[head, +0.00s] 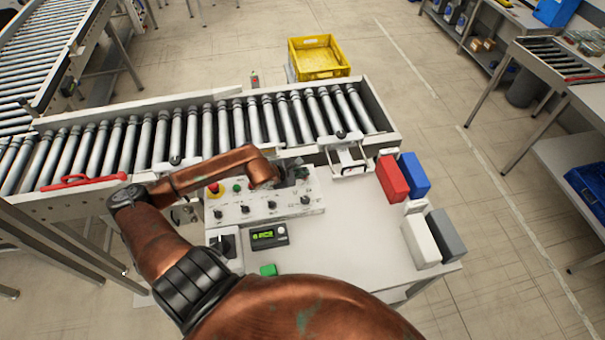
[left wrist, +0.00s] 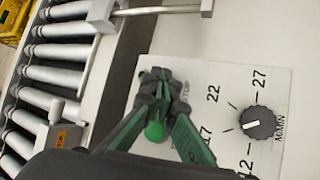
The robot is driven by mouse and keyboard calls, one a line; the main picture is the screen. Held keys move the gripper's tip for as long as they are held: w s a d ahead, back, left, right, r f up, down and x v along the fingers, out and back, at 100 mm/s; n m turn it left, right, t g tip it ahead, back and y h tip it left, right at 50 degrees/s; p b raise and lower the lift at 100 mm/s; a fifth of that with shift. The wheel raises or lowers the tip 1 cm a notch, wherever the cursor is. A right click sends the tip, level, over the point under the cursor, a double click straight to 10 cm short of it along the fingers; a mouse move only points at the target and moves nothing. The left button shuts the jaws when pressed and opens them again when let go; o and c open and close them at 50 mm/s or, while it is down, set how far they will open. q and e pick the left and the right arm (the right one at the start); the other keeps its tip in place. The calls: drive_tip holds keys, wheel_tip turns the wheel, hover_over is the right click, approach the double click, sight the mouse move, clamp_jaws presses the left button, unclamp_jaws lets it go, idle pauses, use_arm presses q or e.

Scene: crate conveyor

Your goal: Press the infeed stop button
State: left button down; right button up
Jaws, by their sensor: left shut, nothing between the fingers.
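The control panel (head: 262,209) stands on the white table beside the roller conveyor. It carries a red and yellow mushroom button (head: 215,190), a green button (head: 237,188) and several black knobs. My left gripper (head: 294,178) is over the panel's right end, fingers together and empty. In the left wrist view its fingertips (left wrist: 160,78) meet over the white panel face, beside small lettering. A green round shape (left wrist: 155,131) shows between the fingers. A black speed dial (left wrist: 257,122) is to their right. No stop button shows clearly; the gripper covers that part. Contact cannot be told.
The roller conveyor (head: 200,133) runs behind the panel. Red (head: 392,179), blue (head: 414,176), white (head: 420,241) and grey (head: 447,236) blocks stand at the table's right. A small display box (head: 269,236) lies in front of the panel. A yellow crate (head: 318,58) is beyond.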

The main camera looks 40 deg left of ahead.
use_arm(q)
drive_tip(key=shift+r+p, duration=0.35)
drive_tip(key=shift+r, duration=0.45)
drive_tip(key=shift+r+p, duration=1.35)
drive_tip(key=shift+r, duration=1.2)
